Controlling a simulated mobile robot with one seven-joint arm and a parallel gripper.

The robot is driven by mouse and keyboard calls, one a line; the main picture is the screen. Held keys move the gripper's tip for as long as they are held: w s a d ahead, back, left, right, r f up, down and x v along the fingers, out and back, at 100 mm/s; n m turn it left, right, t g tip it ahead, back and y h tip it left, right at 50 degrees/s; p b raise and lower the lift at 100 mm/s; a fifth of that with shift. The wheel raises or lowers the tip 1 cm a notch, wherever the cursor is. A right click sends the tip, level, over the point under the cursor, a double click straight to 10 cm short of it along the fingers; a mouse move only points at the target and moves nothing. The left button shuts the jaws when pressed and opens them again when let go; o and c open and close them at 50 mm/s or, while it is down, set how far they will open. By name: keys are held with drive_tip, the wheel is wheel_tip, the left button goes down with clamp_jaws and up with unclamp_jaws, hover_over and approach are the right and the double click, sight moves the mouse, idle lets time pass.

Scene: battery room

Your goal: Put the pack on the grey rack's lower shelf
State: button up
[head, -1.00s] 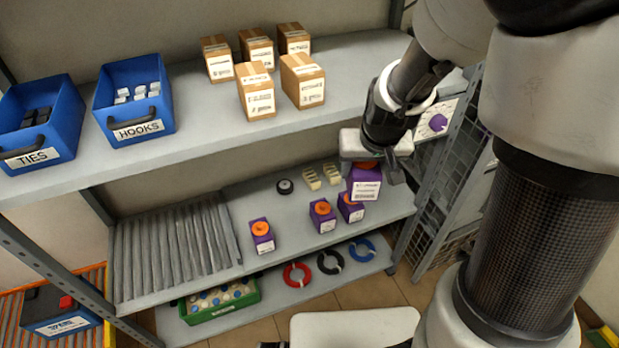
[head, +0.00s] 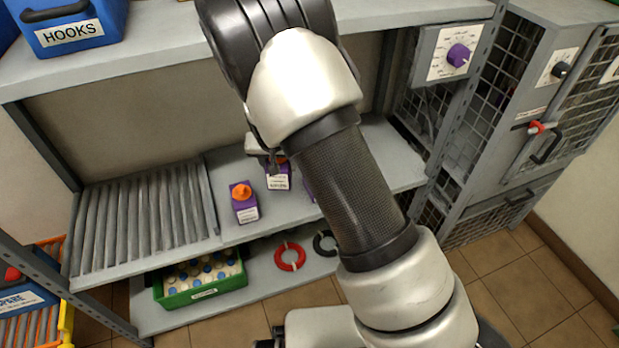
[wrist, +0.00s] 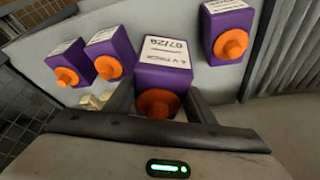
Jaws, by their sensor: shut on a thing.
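My gripper (head: 270,160) is shut on a purple pack with an orange knob and white label (head: 279,180). In the wrist view the held pack (wrist: 165,65) sits between my two fingers (wrist: 160,105). It is over the grey rack's board below the top one (head: 232,226); I cannot tell whether it touches the board. A similar pack (head: 244,202) stands on that board to its left, also in the wrist view (wrist: 228,35). Two more packs stand together at left in the wrist view (wrist: 72,62) (wrist: 110,52); in the head view my arm mostly hides them.
Grey slats (head: 140,220) fill the board's left part. The bottom board holds a green crate (head: 205,290), a red ring (head: 290,257) and a dark ring (head: 325,243). The top shelf (head: 150,62) overhangs my gripper. A mesh cabinet (head: 530,110) stands right.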

wheel_tip(320, 180, down, 10)
drive_tip(key=shift+w+b, duration=0.15)
drive_tip(key=shift+b, duration=0.9)
drive_tip(key=shift+f, duration=0.2)
drive_tip(key=o, duration=1.7)
drive_tip(key=shift+s+a+r, duration=0.1)
drive_tip(key=shift+s+r, duration=0.1)
drive_tip(key=shift+r, duration=0.3)
drive_tip(key=p+v, duration=0.2)
drive_tip(key=v, duration=0.9)
drive_tip(key=shift+s+r+p, duration=0.15)
drive_tip(key=shift+r+p, duration=0.05)
drive_tip(key=shift+p, duration=0.15)
